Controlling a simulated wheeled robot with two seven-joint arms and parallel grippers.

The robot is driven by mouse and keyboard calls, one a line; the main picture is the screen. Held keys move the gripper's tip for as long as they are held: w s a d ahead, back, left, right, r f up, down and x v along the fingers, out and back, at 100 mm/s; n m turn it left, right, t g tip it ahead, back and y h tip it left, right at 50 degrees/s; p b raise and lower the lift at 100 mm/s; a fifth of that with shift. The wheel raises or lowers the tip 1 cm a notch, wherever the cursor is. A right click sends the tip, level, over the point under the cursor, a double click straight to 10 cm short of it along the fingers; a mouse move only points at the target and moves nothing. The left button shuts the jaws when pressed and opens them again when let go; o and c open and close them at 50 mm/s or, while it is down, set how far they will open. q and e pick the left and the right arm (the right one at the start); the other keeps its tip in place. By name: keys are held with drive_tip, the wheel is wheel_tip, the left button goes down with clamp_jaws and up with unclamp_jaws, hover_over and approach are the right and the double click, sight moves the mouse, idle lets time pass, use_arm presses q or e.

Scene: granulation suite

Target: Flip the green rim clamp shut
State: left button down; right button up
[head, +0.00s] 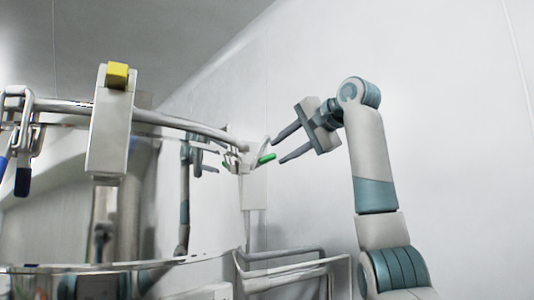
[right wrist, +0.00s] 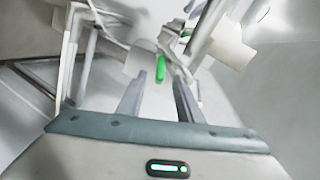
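The green rim clamp's handle (head: 267,158) sticks outward from the far right end of the shiny vessel rim (head: 190,125), beside a white bracket. In the right wrist view the green handle (right wrist: 161,68) appears between the fingertips, slightly ahead of them. My right gripper (head: 279,149) is open and empty, with its fingers pointing left at the handle. A gap seems to show between fingers and handle in the head view; I cannot tell whether they touch. The right gripper's two fingers also show in the right wrist view (right wrist: 158,80). My left gripper is not in view.
A pale upright block with a yellow top (head: 117,75) stands at the rim. Metal rails (head: 285,262) lie below the clamp. Bare wall (head: 440,110) is behind my right arm.

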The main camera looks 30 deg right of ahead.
sight(273, 156)
drive_tip(key=p+x, duration=0.3)
drive_tip(key=x, duration=0.3)
drive_tip(key=shift+w, duration=0.2)
drive_tip(key=shift+w+f, duration=0.2)
drive_tip(key=shift+w, duration=0.3)
drive_tip(key=shift+c, duration=0.4)
clamp_jaws()
